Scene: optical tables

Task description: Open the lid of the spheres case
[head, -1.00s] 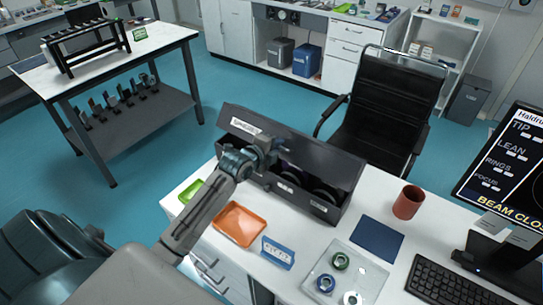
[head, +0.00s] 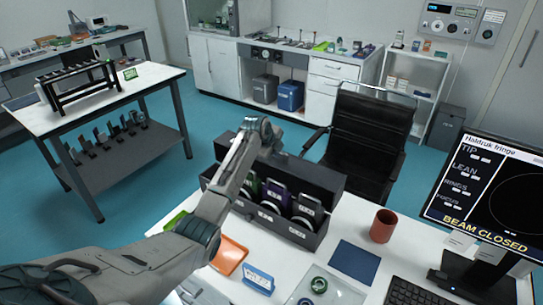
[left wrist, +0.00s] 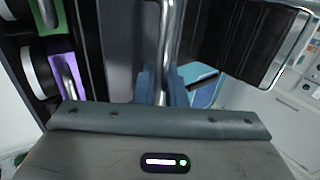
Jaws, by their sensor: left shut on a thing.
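The spheres case (head: 288,228) is a long dark box on the white desk. Its lid (head: 318,178) stands raised along the back edge, and the inside lies open. Several round pieces with handles sit in its compartments, among them a purple one (head: 275,193) and a grey one (head: 307,207). My left gripper (head: 270,136) is above the lid's far edge. In the left wrist view its blue-grey fingers (left wrist: 162,84) are shut on a shiny metal bar, the lid handle (left wrist: 170,40). The exact grip is partly hidden. My right gripper is not in view.
An orange tray (head: 230,256), a blue label stand (head: 258,279), a dark blue mat (head: 354,261) and a red cup (head: 383,226) stand around the case's front and right. A black chair (head: 365,140) stands close behind the lid.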

